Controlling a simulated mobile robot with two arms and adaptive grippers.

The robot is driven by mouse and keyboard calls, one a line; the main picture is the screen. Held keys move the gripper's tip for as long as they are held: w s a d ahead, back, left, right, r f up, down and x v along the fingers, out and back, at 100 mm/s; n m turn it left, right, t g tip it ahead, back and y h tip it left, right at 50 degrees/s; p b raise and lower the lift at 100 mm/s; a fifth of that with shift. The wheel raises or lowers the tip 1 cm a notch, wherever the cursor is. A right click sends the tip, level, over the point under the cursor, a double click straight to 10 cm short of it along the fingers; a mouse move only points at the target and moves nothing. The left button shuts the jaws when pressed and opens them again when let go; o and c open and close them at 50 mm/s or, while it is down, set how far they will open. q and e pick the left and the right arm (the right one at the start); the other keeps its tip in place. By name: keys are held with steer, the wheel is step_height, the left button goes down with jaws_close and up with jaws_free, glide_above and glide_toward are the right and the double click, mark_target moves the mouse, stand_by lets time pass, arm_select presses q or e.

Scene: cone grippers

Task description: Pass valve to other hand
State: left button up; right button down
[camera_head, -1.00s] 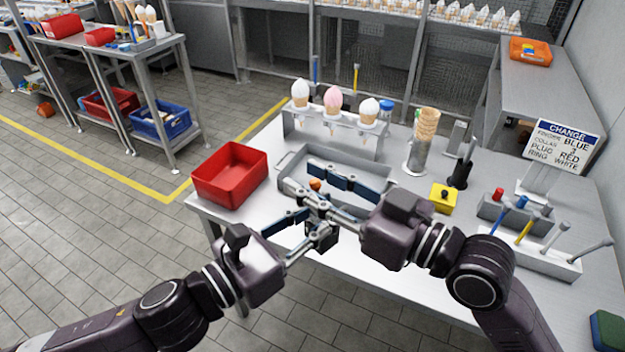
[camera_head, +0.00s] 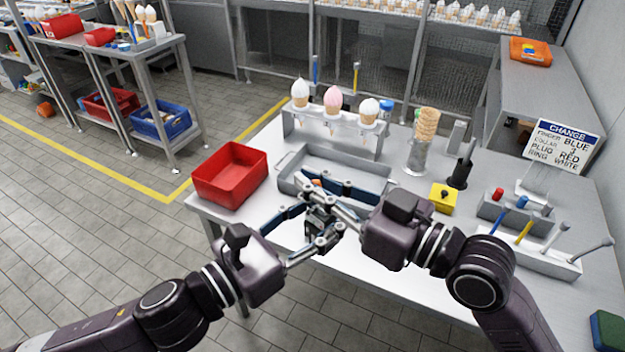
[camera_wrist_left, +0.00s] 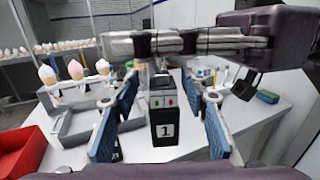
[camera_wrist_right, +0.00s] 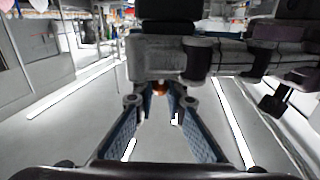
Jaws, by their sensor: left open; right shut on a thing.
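My right gripper (camera_head: 318,196) reaches in from the right over the table's near part. A dark block marked "1", with small red and green dots, which I take to be the valve (camera_wrist_left: 163,115), stands upright between my left gripper's blue pads in the left wrist view. Those pads are apart, with gaps on both sides, so the left gripper (camera_wrist_left: 163,128) is open around it. The right gripper is shut on the valve; its fingers (camera_wrist_right: 160,105) converge in the right wrist view. In the head view the fingers overlap and largely hide the valve.
A grey tray (camera_head: 290,187) lies just behind the grippers. A red bin (camera_head: 230,178) stands left, a rack of cones (camera_head: 335,130) behind. A yellow block (camera_head: 443,198), a tool holder (camera_head: 540,250) and a sign (camera_head: 563,145) stand right. The table's near edge is below the arms.

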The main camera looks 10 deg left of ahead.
arm_select(q)
steer(key=shift+f, duration=0.1)
